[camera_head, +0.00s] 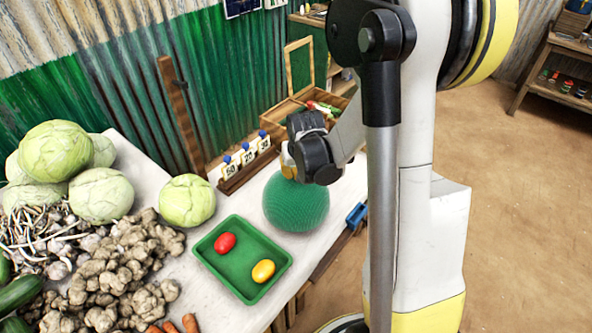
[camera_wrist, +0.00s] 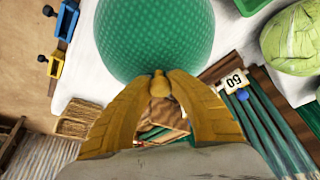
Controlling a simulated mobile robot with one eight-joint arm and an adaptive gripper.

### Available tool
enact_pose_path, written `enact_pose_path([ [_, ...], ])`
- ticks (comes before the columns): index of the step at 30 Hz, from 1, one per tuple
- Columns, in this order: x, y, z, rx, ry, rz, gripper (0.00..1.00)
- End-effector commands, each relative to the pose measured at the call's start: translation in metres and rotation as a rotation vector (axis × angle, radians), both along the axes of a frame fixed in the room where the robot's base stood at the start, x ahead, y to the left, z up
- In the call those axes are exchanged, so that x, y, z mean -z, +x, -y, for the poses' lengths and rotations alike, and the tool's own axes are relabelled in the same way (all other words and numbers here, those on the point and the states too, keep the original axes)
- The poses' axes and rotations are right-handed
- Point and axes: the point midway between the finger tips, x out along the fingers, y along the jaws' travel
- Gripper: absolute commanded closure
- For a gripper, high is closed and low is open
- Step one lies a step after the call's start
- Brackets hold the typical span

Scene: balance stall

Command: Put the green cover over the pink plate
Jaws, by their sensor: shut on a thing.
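The green cover (camera_head: 296,204) is a rounded, mesh-textured dome over the white table, right of the green tray. My gripper (camera_head: 289,160) is at its top. In the wrist view the yellow fingers of my gripper (camera_wrist: 160,84) are shut on the small tan knob of the green cover (camera_wrist: 155,38). I cannot tell whether the cover's rim touches the table. The pink plate is not visible in either view; whether it is under the cover is hidden.
A green tray (camera_head: 213,267) holds a red oval item (camera_head: 225,243) and a yellow one (camera_head: 263,271). Cabbages (camera_head: 187,201) and ginger (camera_head: 125,262) crowd the left. A blue object (camera_head: 356,214) lies at the right edge.

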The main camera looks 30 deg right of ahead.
Motion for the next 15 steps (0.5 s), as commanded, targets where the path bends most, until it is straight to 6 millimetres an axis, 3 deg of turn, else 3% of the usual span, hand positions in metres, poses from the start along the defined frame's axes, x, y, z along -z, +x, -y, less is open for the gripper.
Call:
enact_pose_path([
  [15, 0.042, 0.000, 0.000, 0.000, 0.000, 0.000, 1.00],
])
